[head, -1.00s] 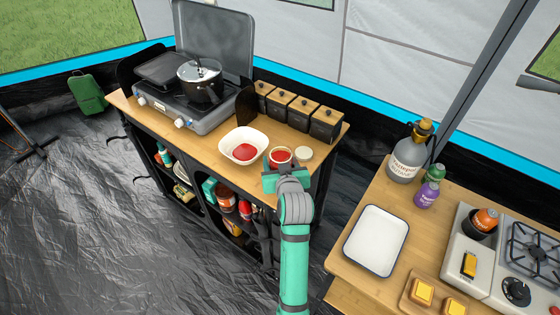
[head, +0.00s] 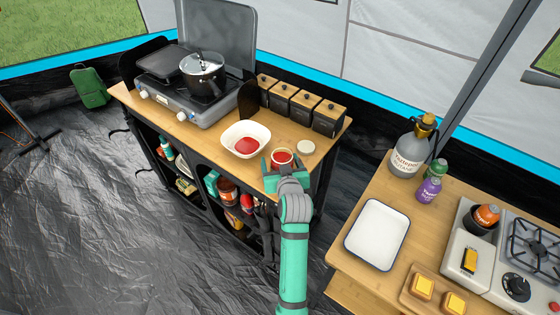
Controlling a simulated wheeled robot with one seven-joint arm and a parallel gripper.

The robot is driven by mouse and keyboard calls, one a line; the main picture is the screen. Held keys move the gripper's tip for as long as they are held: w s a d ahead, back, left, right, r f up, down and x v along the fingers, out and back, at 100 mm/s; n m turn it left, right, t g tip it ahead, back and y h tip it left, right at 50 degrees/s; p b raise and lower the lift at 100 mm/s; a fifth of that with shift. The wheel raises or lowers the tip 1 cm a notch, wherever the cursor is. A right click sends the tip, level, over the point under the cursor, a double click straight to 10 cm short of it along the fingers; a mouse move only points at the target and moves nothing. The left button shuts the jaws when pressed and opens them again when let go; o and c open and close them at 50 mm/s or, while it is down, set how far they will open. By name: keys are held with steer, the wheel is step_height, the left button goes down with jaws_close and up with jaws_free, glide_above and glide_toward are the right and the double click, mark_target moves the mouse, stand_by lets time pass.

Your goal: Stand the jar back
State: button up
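The jar (head: 282,157), open at the top with red sauce inside, is upright near the front right edge of the wooden counter. My gripper (head: 282,166) is around the jar from the near side, with a teal finger on each side, and looks shut on it. The jar's lower part is mostly hidden by my gripper, so I cannot tell whether its base touches the counter. A pale round lid (head: 306,147) lies flat just right of the jar. A white square bowl (head: 228,147) with red sauce in it stands to the left.
Several dark canisters with wooden lids (head: 298,102) line the back of the counter. A camp stove with a pot (head: 202,80) is at the left. Another counter at the right holds a white tray (head: 377,235), bottles and a stove. Some wood around the bowl is bare.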

steer(key=shift+w+d, duration=0.1)
steer(key=shift+d, duration=0.1)
steer(key=shift+s+r, duration=0.2)
steer(key=shift+s, duration=0.05)
steer(key=v, duration=1.1)
steer(key=shift+s+a+r, duration=0.1)
steer(key=shift+s, duration=0.05)
steer(key=s+a+f+m+h, duration=0.1)
steer(key=s+f, duration=0.5)
steer(key=s, duration=0.2)
steer(key=s+a+f+m+h, duration=0.1)
steer(key=s+f+m, duration=0.1)
steer(key=s+f, duration=0.45)
steer(key=s+r+t, duration=0.1)
steer(key=s+r, duration=0.1)
steer(key=s, duration=1)
steer(key=s+r+n+t, duration=0.1)
steer(key=s+r, duration=0.1)
steer(key=s, duration=1)
steer(key=shift+r, duration=0.3)
